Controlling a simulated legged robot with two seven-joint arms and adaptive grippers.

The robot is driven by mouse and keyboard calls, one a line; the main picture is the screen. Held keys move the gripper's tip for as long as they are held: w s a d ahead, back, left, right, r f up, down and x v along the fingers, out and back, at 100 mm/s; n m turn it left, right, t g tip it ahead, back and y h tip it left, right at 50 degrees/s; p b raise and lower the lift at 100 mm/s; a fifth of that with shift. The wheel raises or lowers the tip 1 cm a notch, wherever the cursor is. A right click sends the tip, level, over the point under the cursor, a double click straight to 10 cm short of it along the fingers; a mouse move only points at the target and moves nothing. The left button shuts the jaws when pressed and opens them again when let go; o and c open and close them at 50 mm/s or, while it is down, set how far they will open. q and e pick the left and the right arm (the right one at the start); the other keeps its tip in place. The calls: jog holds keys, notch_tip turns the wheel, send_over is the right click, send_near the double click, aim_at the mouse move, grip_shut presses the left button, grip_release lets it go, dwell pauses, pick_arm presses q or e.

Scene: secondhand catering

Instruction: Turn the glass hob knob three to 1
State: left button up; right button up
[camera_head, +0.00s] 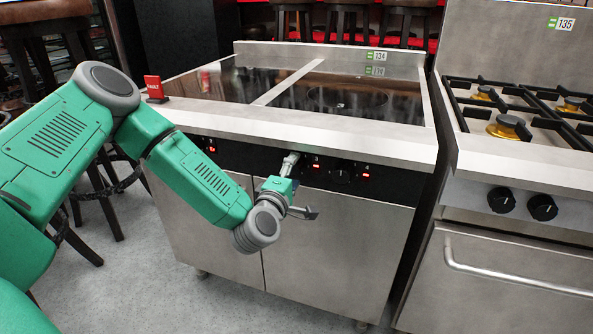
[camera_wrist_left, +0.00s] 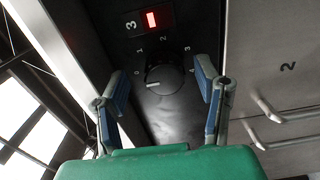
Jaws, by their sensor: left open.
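The hob (camera_head: 212,119) has a dark front panel with knobs and small red displays. Knob three (camera_wrist_left: 165,75) is black and round, with numbers 0 to 4 around it in the left wrist view. Its white mark lies on the left side, near the 0. The label 3 and a lit red display (camera_wrist_left: 152,19) are beyond it. My left gripper (camera_wrist_left: 162,74) is open, with one finger on each side of the knob; contact cannot be told. In the head view my left gripper (camera_head: 304,186) is at the panel and hides knob three. My right gripper is not in view.
Another knob (camera_head: 341,176) sits to the right of the number 3 display (camera_head: 316,165). Cabinet doors (camera_head: 335,240) lie below the panel. A gas cooker (camera_head: 515,225) stands close on the right. A red sign (camera_head: 154,87) stands at the hob's left corner.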

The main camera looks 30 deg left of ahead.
pick_arm(q)
jog(key=shift+w+a+f, duration=0.2)
jog(key=shift+w+a, duration=0.7)
jog(key=shift+w, duration=0.1)
jog(key=shift+a+f, duration=0.1)
jog(key=shift+a, duration=0.35)
jog(key=shift+d, duration=0.6)
jog(key=c, duration=1.1)
jog(key=shift+d, duration=0.15)
jog(key=shift+c, duration=0.2)
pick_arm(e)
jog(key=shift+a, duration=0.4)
pick_arm(q)
jog(key=shift+a, duration=0.25)
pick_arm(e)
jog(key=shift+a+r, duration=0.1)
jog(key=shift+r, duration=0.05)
